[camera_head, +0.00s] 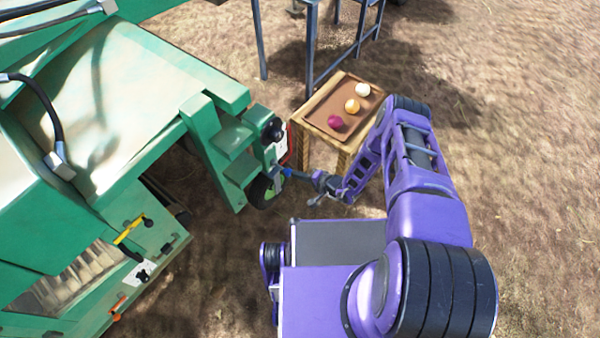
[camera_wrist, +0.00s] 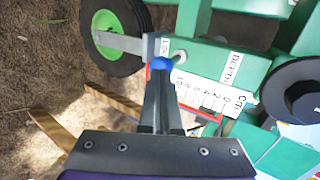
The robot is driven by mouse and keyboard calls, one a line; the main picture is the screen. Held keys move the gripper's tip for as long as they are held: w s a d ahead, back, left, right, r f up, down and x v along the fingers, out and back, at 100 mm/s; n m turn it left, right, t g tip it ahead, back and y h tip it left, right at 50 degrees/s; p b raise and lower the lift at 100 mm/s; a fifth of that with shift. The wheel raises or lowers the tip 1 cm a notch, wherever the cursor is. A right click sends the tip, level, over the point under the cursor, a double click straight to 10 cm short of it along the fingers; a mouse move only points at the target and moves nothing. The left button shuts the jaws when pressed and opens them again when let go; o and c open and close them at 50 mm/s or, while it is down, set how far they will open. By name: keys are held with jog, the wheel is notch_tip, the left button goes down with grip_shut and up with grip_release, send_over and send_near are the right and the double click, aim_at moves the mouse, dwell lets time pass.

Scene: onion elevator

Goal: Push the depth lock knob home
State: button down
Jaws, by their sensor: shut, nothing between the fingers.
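The depth lock knob (camera_wrist: 162,63) is a small blue ball beside the LOCK label (camera_wrist: 165,46) on the green machine. It also shows in the head view (camera_head: 287,172). My gripper (camera_wrist: 160,78) is shut and empty, with its fingertips right at the knob in the wrist view. They partly cover the knob, and I cannot tell whether they touch it. In the head view my gripper (camera_head: 298,175) reaches left to the knob. A grey stub (camera_wrist: 179,57) sits just right of the knob. The white depth scale (camera_wrist: 212,95) lies below and to the right.
A green-hubbed wheel (camera_wrist: 115,38) is at the upper left of the wrist view. A black hand knob (camera_wrist: 295,92) is at the right. A wooden table (camera_head: 313,112) with a brown tray and three onions stands behind my gripper. The green machine (camera_head: 100,95) fills the left.

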aim_at(290, 171)
jog(key=w+a, duration=0.1)
jog(key=w+a+b, duration=0.1)
jog(key=shift+a+f, duration=0.1)
jog(key=shift+a, duration=0.2)
jog(key=shift+w+a+r, duration=0.1)
jog(key=shift+a+r, duration=0.05)
jog(key=shift+r, duration=0.05)
